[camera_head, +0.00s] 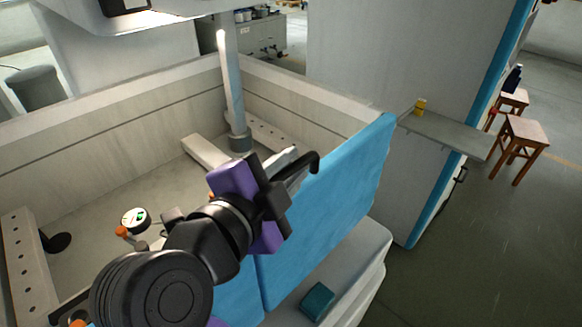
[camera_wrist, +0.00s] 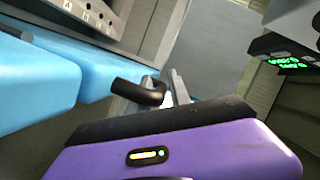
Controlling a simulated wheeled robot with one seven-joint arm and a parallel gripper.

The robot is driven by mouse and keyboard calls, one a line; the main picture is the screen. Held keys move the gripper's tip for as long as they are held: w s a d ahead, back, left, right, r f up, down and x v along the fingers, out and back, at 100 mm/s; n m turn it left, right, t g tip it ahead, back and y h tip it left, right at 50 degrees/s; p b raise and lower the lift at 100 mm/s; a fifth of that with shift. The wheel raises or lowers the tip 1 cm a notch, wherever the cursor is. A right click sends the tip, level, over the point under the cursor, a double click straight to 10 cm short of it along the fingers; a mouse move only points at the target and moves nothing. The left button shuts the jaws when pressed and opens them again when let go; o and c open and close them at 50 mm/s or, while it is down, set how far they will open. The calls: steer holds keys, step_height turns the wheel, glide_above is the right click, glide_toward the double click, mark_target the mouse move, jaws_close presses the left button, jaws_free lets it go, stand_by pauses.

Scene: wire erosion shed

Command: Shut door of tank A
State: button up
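The tank (camera_head: 120,110) is a wide pale basin with blue front panels. The right-hand blue door (camera_head: 345,185) stands upright and has a black bar handle (camera_head: 312,165) near its top edge. A second blue panel (camera_head: 238,305) adjoins it at lower left, mostly behind my arm. In the wrist view, two blue panels (camera_wrist: 35,85) show at left, with a step between them. My gripper (camera_head: 288,168) has a purple body and is at the handle. In the wrist view the black handle (camera_wrist: 140,92) lies by the grey fingertips (camera_wrist: 165,92). Whether they grip it is unclear.
A vertical post (camera_head: 232,95) and clamp rails (camera_head: 205,152) stand inside the tank. A dial gauge (camera_head: 135,218) lies at left. A grey shelf (camera_head: 445,132) juts out at right. A teal block (camera_head: 317,300) sits on the ledge below the door. Open floor and stools (camera_head: 522,140) lie beyond.

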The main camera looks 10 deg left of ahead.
steer(key=shift+r, duration=0.15)
steer(key=shift+s, duration=0.1)
steer(key=shift+b+v, duration=0.95)
steer(key=shift+v, duration=2.9)
